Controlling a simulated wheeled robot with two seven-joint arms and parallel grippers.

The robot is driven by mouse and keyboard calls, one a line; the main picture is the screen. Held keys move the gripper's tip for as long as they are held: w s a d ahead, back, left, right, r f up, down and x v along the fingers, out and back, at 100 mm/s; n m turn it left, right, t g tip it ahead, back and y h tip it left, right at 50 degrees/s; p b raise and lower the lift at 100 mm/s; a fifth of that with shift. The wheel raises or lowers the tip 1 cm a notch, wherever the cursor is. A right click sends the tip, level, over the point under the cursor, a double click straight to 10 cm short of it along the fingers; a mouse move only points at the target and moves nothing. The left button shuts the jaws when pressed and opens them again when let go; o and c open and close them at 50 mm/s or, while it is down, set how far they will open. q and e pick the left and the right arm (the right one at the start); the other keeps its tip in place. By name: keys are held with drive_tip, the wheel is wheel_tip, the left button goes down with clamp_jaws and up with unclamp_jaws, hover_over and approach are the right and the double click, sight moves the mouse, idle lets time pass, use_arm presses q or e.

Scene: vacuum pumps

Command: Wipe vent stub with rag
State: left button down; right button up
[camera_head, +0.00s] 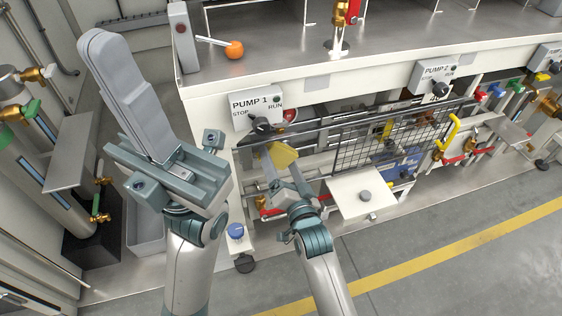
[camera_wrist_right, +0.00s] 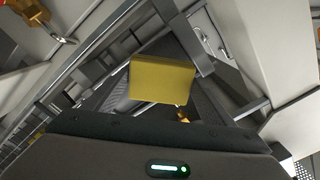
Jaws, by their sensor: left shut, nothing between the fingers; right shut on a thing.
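A yellow rag (camera_head: 283,154) is held by my right gripper (camera_head: 277,165) in front of the frame below the PUMP 1 panel. The rag also shows in the right wrist view (camera_wrist_right: 162,80), folded into a flat block shape. My right gripper is shut on it. My left gripper (camera_head: 98,45) is shut and empty, raised at the left, close to the camera. I cannot pick out the vent stub with certainty. A small brass fitting (camera_wrist_right: 183,117) shows just below the rag in the right wrist view; I cannot tell whether they touch.
The PUMP 1 panel (camera_head: 257,107) with its black knob is just above the rag. A mesh guard (camera_head: 368,147) and rails lie to the right. A white box (camera_head: 361,195) juts out at the front. An orange ball-ended lever (camera_head: 234,50) lies on the counter. Floor at the lower right is clear.

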drive_tip(key=shift+p+v, duration=0.95)
drive_tip(key=shift+v, duration=0.15)
drive_tip(key=shift+p+v, duration=1.1)
drive_tip(key=shift+v, duration=0.8)
drive_tip(key=shift+d, duration=0.1)
drive_tip(key=shift+p+v, duration=1.1)
drive_tip(key=shift+v, duration=0.4)
